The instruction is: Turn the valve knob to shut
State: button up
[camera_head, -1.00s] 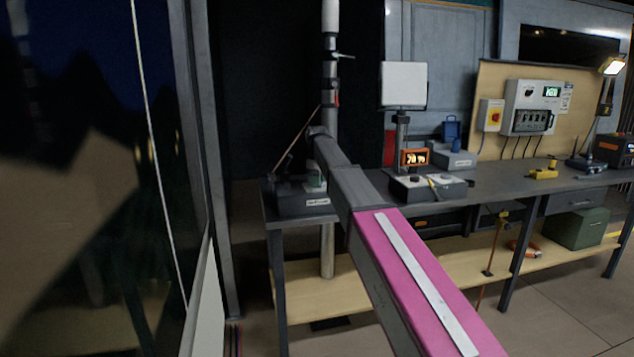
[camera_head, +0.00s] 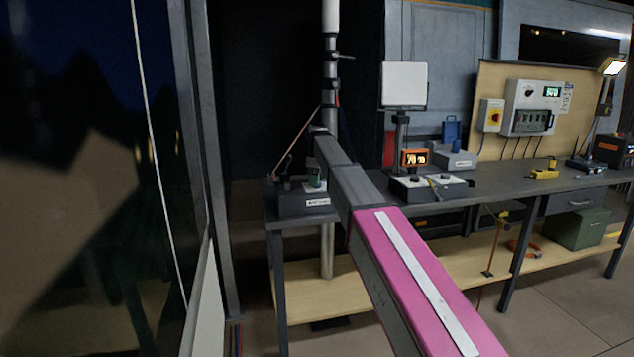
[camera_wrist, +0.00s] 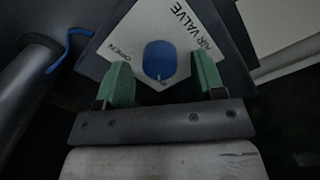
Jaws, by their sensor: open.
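The valve knob (camera_wrist: 160,58) is a round blue knob on a white plate (camera_wrist: 186,28) in the wrist view. The plate carries the words AIR VALVE and OPEN. In the head view my gripper (camera_head: 314,178) is at the dark valve box (camera_head: 303,203) on the bench's left end. The knob is not clearly visible there.
A blue hose (camera_wrist: 70,42) curves beside the valve plate. To the right on the bench (camera_head: 500,183) stand a box with dark knobs (camera_head: 408,188), an orange-framed display (camera_head: 415,157) and a yellow tool (camera_head: 543,173). A glass panel and frame stand at left.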

notch_tip(320, 180, up, 10)
jog(key=shift+s, duration=0.15)
dwell(0.5)
